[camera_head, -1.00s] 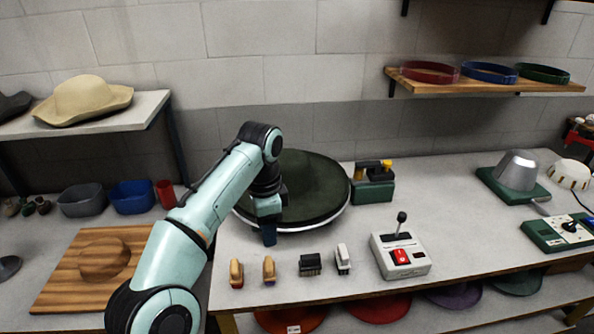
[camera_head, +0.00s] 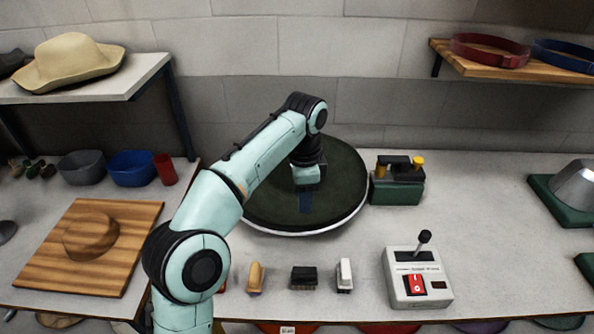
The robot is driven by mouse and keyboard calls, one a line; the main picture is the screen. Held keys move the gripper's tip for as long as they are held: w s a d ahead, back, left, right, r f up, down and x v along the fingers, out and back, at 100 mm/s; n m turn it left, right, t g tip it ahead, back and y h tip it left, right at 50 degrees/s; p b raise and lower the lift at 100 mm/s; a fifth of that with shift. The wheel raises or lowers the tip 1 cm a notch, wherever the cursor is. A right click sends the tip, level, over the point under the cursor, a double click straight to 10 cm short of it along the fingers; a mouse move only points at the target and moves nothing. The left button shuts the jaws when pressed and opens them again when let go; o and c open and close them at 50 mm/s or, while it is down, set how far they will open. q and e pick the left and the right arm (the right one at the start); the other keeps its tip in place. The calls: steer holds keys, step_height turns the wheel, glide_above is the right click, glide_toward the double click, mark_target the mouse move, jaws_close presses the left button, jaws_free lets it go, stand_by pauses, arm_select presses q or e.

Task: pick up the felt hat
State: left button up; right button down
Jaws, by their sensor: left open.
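A tan wide-brimmed hat (camera_head: 68,62), which looks like felt, rests on the white wall shelf at the upper left. Part of a dark hat (camera_head: 10,62) shows beside it at the picture's left edge. My left gripper (camera_head: 306,202) points down over the round dark green disc (camera_head: 342,205) with a pale rim, well to the right of and lower than the tan hat. It is open, with nothing seen in it; its fingers are small and partly merged with the dark disc. My right gripper is not in view.
A wooden hat-shaped block (camera_head: 90,236) sits on a striped board (camera_head: 60,270) at left. Bowls (camera_head: 82,167) and a red cup (camera_head: 165,169) stand behind it. Brushes (camera_head: 304,277), a lever control box (camera_head: 418,277) and a green device (camera_head: 397,182) surround the disc.

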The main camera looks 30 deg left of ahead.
mark_target(304, 219)
arm_select(q)
steer(key=f, duration=0.1)
steer(key=f+b, duration=0.1)
steer(key=f, duration=0.1)
steer(key=shift+w+f, duration=0.2)
steer(key=shift+f, duration=0.1)
step_height(304, 219, down, 4)
steer(key=shift+w+d+f+b, duration=0.1)
steer(key=shift+f+b, duration=0.1)
steer(key=shift+b, duration=0.5)
steer(key=shift+r, duration=0.1)
jaws_close()
